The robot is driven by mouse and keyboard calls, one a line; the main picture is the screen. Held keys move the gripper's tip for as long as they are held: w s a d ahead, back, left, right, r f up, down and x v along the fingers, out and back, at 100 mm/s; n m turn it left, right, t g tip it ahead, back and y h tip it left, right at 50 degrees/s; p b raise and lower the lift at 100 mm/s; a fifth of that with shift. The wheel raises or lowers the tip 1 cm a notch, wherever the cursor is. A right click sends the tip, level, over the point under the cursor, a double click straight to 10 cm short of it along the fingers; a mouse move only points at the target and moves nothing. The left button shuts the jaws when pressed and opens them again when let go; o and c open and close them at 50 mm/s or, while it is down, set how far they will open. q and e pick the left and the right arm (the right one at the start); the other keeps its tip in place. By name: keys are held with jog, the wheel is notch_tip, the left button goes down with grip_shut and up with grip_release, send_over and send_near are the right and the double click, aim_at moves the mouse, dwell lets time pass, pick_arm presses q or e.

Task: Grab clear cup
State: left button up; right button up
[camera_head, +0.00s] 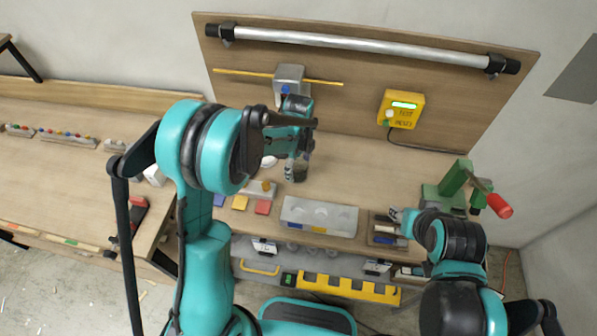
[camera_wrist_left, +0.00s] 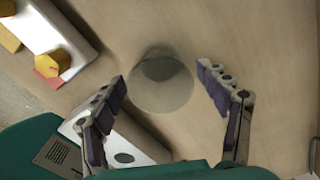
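The clear cup (camera_wrist_left: 163,85) stands on the wooden table in the left wrist view, see-through with a round rim. My left gripper (camera_wrist_left: 162,74) is open, with one finger on each side of the cup and visible gaps to it. In the head view my left gripper (camera_head: 297,170) points down over the table behind the grey block; the cup is hard to make out there. My right gripper (camera_head: 396,215) is low over a small tray (camera_head: 376,238) at the front right; its finger opening is too small to judge.
A green press with a red handle (camera_head: 452,185) stands at right. A yellow tester box (camera_head: 400,108) is on the back board.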

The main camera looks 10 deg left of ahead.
pick_arm(q)
jog(key=c, duration=1)
jog(key=shift+o, duration=0.2)
jog(key=shift+r, duration=0.15)
